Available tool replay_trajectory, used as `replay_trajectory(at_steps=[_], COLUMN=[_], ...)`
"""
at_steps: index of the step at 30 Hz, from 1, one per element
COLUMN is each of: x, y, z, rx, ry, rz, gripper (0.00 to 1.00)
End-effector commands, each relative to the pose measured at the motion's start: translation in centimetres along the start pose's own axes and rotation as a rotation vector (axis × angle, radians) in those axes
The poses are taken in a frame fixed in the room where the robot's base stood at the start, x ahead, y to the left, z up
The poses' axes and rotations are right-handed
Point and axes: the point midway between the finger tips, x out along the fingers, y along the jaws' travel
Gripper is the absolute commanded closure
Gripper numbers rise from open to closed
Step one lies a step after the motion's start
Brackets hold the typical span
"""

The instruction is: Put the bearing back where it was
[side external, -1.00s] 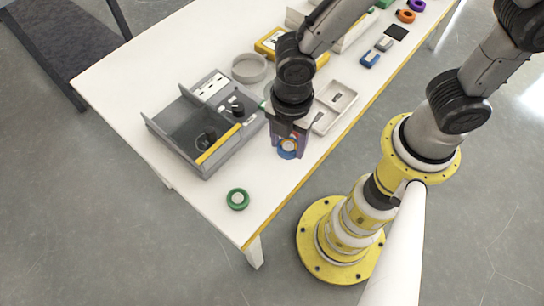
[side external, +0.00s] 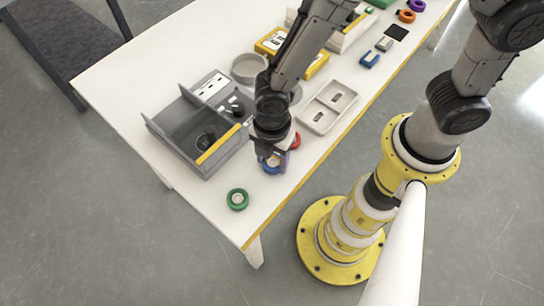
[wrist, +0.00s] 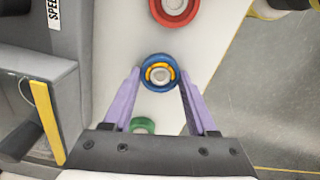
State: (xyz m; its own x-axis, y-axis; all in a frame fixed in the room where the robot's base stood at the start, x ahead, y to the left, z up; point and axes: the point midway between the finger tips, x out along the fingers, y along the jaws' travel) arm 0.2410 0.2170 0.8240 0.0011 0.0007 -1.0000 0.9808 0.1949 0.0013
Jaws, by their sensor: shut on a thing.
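My gripper (wrist: 160,76) has its two purple fingers closed on a blue ring-shaped bearing (wrist: 160,72) with a yellow-orange inner band and a pale centre. The bearing also shows under my gripper (side external: 272,158) in the side external view, where the gripper partly hides it. It is between a green ring (side external: 238,199) and a red ring (side external: 296,140) near the table's front edge. I cannot tell whether it touches the table. The wrist view also shows the red ring (wrist: 174,8) at the top and the green ring (wrist: 143,125) low between the fingers.
A grey walled machine (side external: 180,125) with a yellow edge stands left of my gripper. A pale two-pocket tray (side external: 328,107) lies to the right. A round grey dish (side external: 250,68) and yellow boxes are behind. White table (side external: 205,200) is bare around the green ring.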

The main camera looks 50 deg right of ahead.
Motion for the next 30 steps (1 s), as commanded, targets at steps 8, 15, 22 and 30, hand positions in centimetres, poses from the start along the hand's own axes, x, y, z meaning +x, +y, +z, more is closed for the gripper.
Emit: replay_trajectory(at_steps=[8, 15, 22, 30], x=[0.2, 0.2, -1.9, -7.5], y=[0.0, 0.0, 0.1, 0.1], z=[0.0, 0.0, 0.0, -0.1], rx=[0.000, 0.000, 0.000, 0.000], ry=[0.000, 0.000, 0.002, 0.003], rz=[-0.001, -0.001, 0.003, 0.004], gripper=[0.12, 0.12, 0.12, 0.12])
